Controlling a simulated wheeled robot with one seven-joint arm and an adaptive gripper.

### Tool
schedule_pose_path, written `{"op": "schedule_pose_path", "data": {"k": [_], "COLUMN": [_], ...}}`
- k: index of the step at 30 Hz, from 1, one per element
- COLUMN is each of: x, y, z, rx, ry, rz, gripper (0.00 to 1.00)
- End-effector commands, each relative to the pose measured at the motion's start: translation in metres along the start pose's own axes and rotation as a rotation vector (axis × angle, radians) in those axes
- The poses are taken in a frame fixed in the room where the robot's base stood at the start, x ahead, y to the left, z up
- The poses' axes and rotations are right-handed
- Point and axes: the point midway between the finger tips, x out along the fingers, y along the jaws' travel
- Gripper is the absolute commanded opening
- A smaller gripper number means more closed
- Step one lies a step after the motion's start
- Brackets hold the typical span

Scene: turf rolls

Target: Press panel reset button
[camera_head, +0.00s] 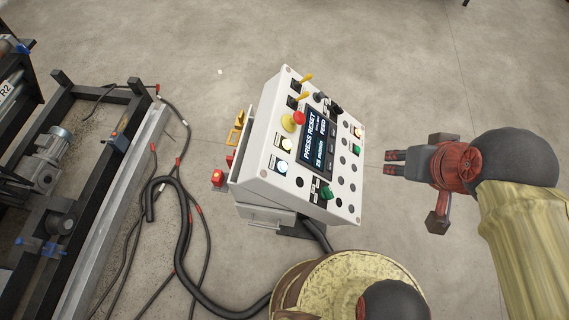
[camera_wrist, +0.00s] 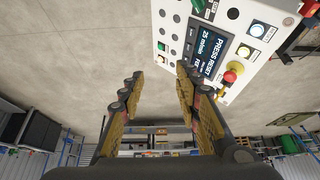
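The white control panel (camera_head: 262,160) stands tilted in the middle of the head view, its screen (camera_head: 318,138) reading "PRESS RESET". On its left side are a red mushroom button on yellow (camera_head: 298,118), a lit yellow button (camera_head: 286,144) and a lit bluish-white button (camera_head: 281,167). The bluish-white button also shows in the wrist view (camera_wrist: 257,30). The button labels are too small to read, so I cannot tell which one is reset. My gripper (camera_head: 390,162) is to the right of the panel, apart from it. Its fingers are spread with nothing between them in the wrist view (camera_wrist: 159,72).
Black hoses and cables (camera_head: 185,230) lie on the floor left of the panel. A dark metal frame machine (camera_head: 75,180) stands at the far left. Yellow levers (camera_head: 304,79) stick out from the panel's top. Floor behind and right of the panel is clear.

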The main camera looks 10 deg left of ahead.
Motion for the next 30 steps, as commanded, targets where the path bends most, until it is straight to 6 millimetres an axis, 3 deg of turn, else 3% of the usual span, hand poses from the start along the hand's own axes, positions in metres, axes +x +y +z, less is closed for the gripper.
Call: {"op": "schedule_pose_path", "data": {"k": [16, 30], "x": [0.0, 0.0], "y": [0.0, 0.0], "z": [0.0, 0.0], "rx": [0.0, 0.0], "ry": [0.0, 0.0], "rz": [0.0, 0.0], "gripper": [0.0, 0.0]}}
